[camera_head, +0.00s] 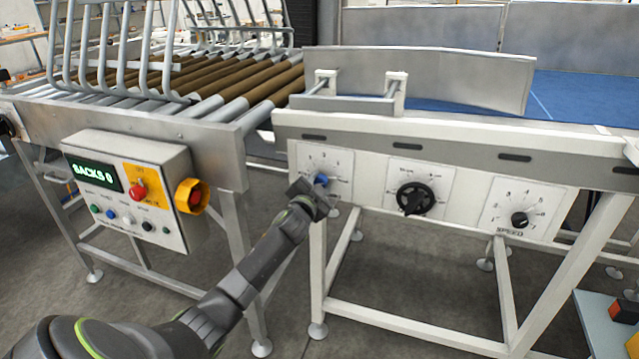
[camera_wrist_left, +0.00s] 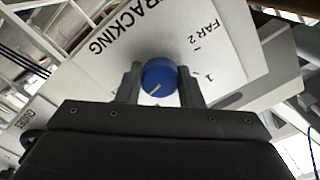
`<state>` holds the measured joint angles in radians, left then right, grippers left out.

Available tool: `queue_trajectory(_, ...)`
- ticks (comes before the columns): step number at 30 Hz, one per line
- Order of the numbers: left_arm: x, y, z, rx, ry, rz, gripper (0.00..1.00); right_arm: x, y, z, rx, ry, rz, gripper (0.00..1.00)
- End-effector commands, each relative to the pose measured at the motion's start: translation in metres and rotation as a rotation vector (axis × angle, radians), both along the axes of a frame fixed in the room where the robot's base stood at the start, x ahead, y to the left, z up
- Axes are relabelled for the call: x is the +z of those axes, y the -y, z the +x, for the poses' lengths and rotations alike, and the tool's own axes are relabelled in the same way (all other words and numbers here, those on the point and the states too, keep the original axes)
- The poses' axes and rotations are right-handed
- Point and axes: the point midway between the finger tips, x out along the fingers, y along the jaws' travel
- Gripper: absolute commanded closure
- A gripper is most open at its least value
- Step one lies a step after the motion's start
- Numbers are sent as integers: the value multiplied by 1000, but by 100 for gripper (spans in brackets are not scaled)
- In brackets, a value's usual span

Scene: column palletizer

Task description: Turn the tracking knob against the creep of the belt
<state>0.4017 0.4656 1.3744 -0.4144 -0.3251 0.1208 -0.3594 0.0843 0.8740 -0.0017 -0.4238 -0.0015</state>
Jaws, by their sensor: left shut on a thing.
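The tracking knob (camera_head: 321,180) is a small blue knob on the leftmost white dial plate (camera_head: 340,160) of the conveyor's front. In the left wrist view the blue knob (camera_wrist_left: 159,77) shows a pale pointer line, and the plate (camera_wrist_left: 215,45) bears the word TRACKING and the marks "FAR 2" and 1. My left gripper (camera_head: 316,186) is at the knob. In the left wrist view its two fingers (camera_wrist_left: 159,84) stand on either side of the knob, shut on it. The blue belt (camera_head: 440,106) lies behind a metal guard. My right gripper is not in view.
A black handwheel knob (camera_head: 415,198) and a black SPEED knob (camera_head: 519,219) sit to the right on the same front. Floor shows below the frames.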

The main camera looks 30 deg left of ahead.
Motion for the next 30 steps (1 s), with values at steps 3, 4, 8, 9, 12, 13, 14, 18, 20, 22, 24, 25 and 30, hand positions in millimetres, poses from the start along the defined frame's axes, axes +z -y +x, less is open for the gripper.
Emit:
queue_trajectory(3,-1,0,0,-1,0,-1,89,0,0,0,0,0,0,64)
queue_trajectory(4,-1,0,0,-1,0,-1,89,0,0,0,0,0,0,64)
queue_trajectory(8,-1,0,0,-1,0,-2,60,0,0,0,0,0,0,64)
queue_trajectory(9,-1,0,0,-1,0,-2,55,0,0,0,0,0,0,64)
queue_trajectory(12,-1,0,0,-1,0,-2,45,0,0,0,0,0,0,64)
queue_trajectory(13,-1,0,0,-1,0,-2,45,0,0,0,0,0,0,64)
queue_trajectory(14,-1,0,0,-1,0,-2,45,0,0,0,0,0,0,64)
queue_trajectory(18,0,0,0,0,0,-2,45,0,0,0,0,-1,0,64)
queue_trajectory(20,0,0,0,0,0,-2,45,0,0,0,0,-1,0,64)
queue_trajectory(22,0,1,-2,0,0,-2,45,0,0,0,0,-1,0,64)
queue_trajectory(24,0,1,-7,-1,0,-2,45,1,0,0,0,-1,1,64)
queue_trajectory(25,0,2,-9,0,0,-2,45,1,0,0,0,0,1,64)
queue_trajectory(30,0,8,-32,-1,0,-1,45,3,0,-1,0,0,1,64)
